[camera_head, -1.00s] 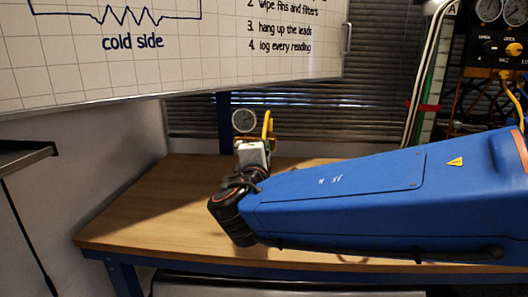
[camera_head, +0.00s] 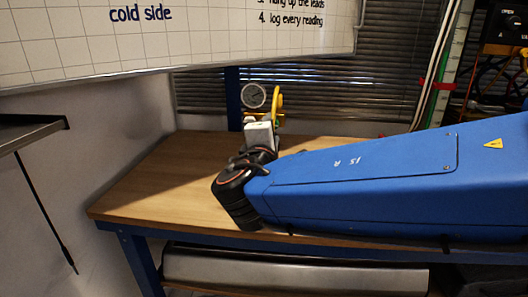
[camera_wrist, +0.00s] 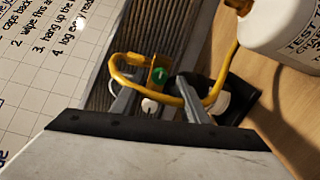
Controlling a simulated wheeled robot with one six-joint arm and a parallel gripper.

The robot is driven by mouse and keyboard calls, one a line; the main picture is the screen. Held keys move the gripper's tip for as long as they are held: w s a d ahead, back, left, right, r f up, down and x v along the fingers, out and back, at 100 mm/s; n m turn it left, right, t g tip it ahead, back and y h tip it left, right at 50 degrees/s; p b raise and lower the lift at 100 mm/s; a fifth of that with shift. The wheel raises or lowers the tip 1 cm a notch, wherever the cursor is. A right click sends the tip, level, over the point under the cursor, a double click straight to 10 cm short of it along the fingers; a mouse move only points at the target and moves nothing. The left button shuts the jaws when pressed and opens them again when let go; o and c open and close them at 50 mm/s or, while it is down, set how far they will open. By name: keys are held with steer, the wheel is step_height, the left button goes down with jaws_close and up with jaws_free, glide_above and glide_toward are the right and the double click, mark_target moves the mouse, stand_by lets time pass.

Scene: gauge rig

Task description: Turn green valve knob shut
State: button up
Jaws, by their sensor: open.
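A small green disc with a white mark (camera_wrist: 159,77), which looks like the green valve knob, sits on a yellow-brass piece in the wrist view. My gripper (camera_wrist: 160,90) is open, with one finger on each side below the disc. I cannot tell whether either finger touches it.
A wooden bench (camera_head: 165,190) carries the rig, with free room at its left. A white bottle (camera_wrist: 285,30) with a printed label stands close at the right in the wrist view. A whiteboard (camera_head: 200,45) hangs at the left, blinds (camera_head: 345,100) behind.

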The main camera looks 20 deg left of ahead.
steer(key=s+d, duration=0.3)
steer(key=s, duration=1.1)
steer(key=shift+s, duration=0.35)
